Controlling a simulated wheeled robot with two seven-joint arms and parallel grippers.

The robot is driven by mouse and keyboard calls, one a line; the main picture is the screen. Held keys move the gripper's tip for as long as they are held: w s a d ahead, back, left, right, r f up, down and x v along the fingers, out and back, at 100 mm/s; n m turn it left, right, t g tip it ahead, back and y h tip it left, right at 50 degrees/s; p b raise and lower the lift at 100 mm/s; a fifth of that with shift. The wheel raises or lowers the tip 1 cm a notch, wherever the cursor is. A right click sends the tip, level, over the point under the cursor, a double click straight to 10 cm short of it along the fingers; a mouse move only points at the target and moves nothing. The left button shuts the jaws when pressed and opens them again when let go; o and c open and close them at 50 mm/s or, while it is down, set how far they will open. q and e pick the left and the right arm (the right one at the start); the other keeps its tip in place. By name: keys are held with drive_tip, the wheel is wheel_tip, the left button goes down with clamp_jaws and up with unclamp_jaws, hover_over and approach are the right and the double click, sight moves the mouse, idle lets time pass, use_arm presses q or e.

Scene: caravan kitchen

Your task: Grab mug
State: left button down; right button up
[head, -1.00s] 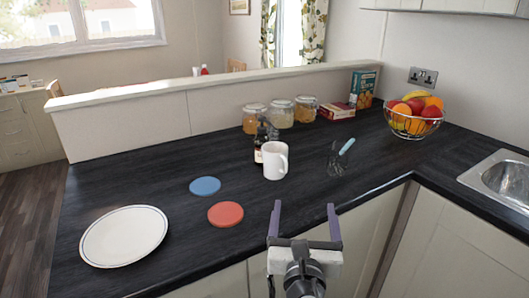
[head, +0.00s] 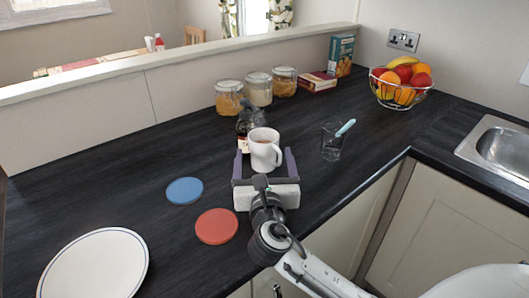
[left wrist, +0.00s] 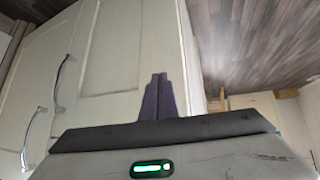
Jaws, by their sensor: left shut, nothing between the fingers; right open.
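A white mug (head: 263,151) stands upright on the dark counter in the head view, its handle toward the right front. My right gripper (head: 264,160) is open, with one purple finger on each side of the mug. I cannot tell whether the fingers touch it. My left gripper (left wrist: 158,97) shows in the left wrist view with its two purple fingers shut together and nothing between them. It is in front of cream cabinet doors. It is not in the head view.
A dark bottle (head: 243,124) stands just behind the mug. Blue (head: 185,191) and red (head: 217,226) coasters and a white plate (head: 95,266) lie left. Jars (head: 258,89) and a fruit bowl (head: 401,84) stand behind.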

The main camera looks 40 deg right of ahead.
sight(264, 132)
drive_tip(key=x, duration=0.5)
drive_tip(key=shift+r, duration=0.25)
drive_tip(key=c, duration=1.5)
drive_tip(key=shift+r, duration=0.2)
drive_tip(key=shift+r+p, duration=0.55)
drive_tip(key=shift+r, duration=1.15)
drive_tip(key=b+v, duration=0.1)
drive_tip(key=v, duration=1.7)
drive_tip(key=shift+f, duration=0.1)
